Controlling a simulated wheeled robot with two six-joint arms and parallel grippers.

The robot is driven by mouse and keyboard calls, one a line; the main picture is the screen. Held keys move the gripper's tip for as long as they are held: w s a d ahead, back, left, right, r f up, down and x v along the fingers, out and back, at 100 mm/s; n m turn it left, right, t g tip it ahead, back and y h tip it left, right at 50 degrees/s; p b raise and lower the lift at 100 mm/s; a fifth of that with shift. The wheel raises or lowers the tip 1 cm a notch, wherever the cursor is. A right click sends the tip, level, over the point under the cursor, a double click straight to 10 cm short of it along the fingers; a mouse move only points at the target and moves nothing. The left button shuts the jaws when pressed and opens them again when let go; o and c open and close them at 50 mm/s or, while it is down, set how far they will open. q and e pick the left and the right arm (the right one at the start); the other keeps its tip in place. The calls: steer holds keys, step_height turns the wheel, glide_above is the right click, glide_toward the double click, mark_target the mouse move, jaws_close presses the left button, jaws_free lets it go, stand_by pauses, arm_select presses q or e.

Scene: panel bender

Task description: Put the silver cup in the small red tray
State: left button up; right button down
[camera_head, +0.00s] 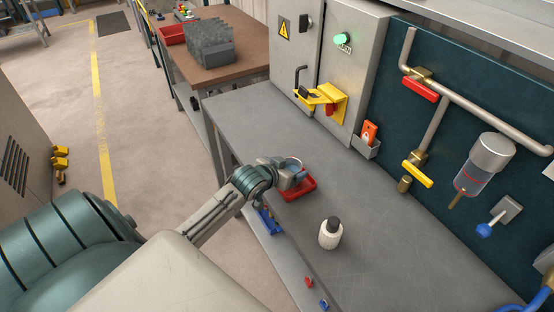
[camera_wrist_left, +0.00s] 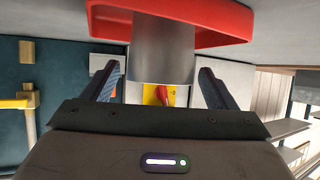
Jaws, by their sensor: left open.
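The small red tray (camera_head: 301,190) lies on the grey workbench, partly hidden by my left gripper (camera_head: 286,173). The silver cup (camera_head: 293,161) shows only in part there, behind the gripper. In the left wrist view, which looks upside down, the silver cup (camera_wrist_left: 163,45) stands upright within the red tray (camera_wrist_left: 225,25), its lower end behind the near rim. My left gripper (camera_wrist_left: 163,88) is open, with one finger on each side of the cup and gaps showing between. My right gripper is not in view.
A grey cabinet (camera_head: 345,50) and a dark panel with pipes stand behind. A brown table (camera_head: 240,30) holds a red bin (camera_head: 171,34). The bench left of the tray is clear.

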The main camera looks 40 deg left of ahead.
arm_select(q)
steer(key=b+v, duration=0.1)
steer(key=v, duration=0.8)
stand_by(1.8)
